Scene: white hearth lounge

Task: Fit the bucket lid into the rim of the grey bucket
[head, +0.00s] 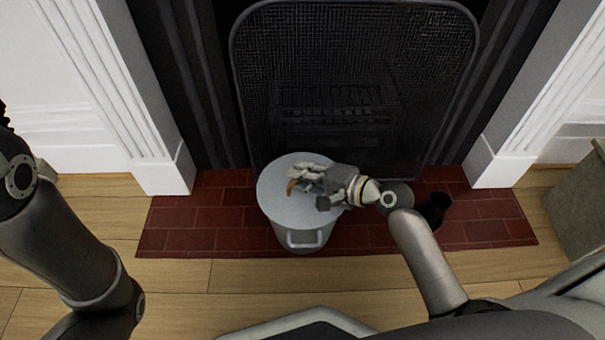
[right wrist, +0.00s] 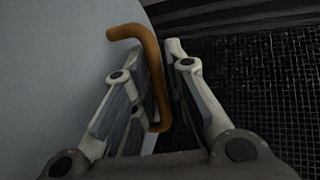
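The grey bucket (head: 290,238) stands upright on the red brick hearth, its loop handle facing me. The round grey bucket lid (head: 285,208) lies over its top and hides the opening. I cannot tell whether the lid sits inside the rim or just above it. My right gripper (head: 300,186) reaches in from the right over the lid. In the right wrist view, its fingers (right wrist: 160,75) are closed around the lid's orange-brown bent handle (right wrist: 148,42), with the grey lid face (right wrist: 50,70) on the left. My left arm shows at the left, but its gripper is out of view.
A dark mesh fire screen (head: 350,60) stands close behind the bucket. A small black vessel (head: 436,208) stands on the bricks right of my right wrist. White pillars flank the hearth. A grey-green box (head: 582,210) is at the far right. The bricks left of the bucket are clear.

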